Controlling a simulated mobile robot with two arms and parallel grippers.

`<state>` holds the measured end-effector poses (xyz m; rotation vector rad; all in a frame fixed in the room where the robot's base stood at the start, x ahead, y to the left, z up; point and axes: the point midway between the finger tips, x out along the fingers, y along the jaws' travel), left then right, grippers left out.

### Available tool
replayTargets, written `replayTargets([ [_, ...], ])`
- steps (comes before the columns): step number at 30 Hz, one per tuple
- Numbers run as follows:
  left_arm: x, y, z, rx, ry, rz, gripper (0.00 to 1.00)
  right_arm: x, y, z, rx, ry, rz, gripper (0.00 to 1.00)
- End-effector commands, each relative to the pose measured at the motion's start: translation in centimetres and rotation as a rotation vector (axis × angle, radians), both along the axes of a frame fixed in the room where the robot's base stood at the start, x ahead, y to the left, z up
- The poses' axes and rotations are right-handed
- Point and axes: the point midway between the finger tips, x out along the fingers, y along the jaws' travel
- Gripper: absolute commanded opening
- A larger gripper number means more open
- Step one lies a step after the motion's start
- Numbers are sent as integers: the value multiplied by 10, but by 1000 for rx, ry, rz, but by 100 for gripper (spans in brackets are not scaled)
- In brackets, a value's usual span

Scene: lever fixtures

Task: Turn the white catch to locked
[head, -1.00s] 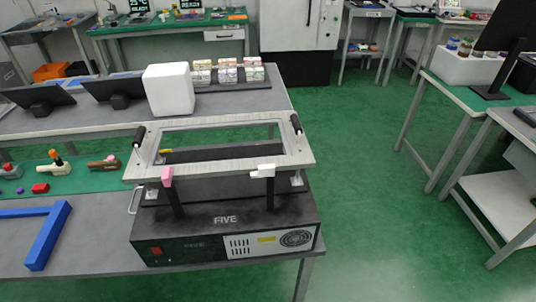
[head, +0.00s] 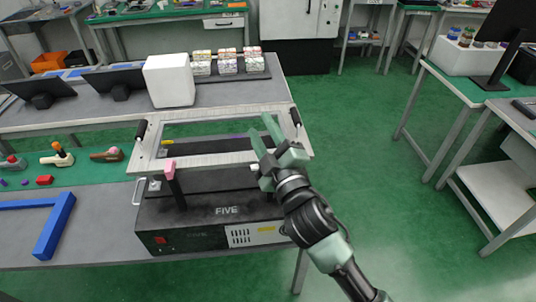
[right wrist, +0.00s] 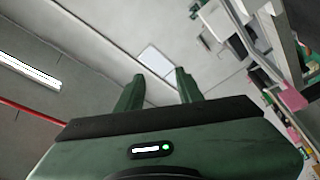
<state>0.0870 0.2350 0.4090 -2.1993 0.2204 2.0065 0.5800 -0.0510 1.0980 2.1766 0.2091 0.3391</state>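The white catch (head: 253,167) on the right post of the black FIVE unit is almost wholly hidden behind my right gripper; only a small pale bit shows at its left side. Its position cannot be read now. The pink catch (head: 169,168) stands on the left post, at the front edge of the pale frame (head: 210,160). My right gripper (head: 265,131) is open and empty, over the frame's right part, with its fingers pointing up and away. In the right wrist view its two fingers (right wrist: 158,88) are apart with nothing between them. My left gripper is not in view.
The black FIVE unit (head: 200,218) sits on the grey bench. A white block (head: 168,80) and tablets (head: 118,82) stand behind. A blue angle piece (head: 55,225) lies at left. Black handles (head: 295,116) rise at the frame's sides. The green floor at right is clear.

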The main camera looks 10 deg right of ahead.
Motion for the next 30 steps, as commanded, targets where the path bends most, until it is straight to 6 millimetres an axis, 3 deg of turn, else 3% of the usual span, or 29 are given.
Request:
replayTargets([
  [1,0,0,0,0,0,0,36,5,35,38,-102,-173,84,36],
  [3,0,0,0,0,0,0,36,-4,86,78,-263,-416,210,36],
  [6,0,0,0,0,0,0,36,-34,156,105,-516,-750,402,36],
  [8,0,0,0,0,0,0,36,-54,191,103,-682,-937,527,36],
  [10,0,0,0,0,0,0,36,-74,221,85,-886,-1135,683,36],
  [12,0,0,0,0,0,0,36,-86,235,53,-1103,-1306,852,36],
  [14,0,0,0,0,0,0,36,-86,232,21,-1299,-1422,1013,36],
  [17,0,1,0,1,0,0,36,-65,194,-28,-1634,-1525,1307,36],
  [19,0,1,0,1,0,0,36,-40,150,-48,-1853,-1518,1520,36],
  [22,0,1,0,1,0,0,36,-8,81,-51,-2097,-1411,1798,36],
  [23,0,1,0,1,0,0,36,-1,63,-48,2126,1351,-1847,36],
  [24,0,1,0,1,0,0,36,8,40,-43,2098,1239,-1850,36],
  [27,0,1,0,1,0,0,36,19,2,-29,2049,1052,-1863,36],
  [30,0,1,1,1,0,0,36,22,-14,-25,2026,975,-1871,36],
])
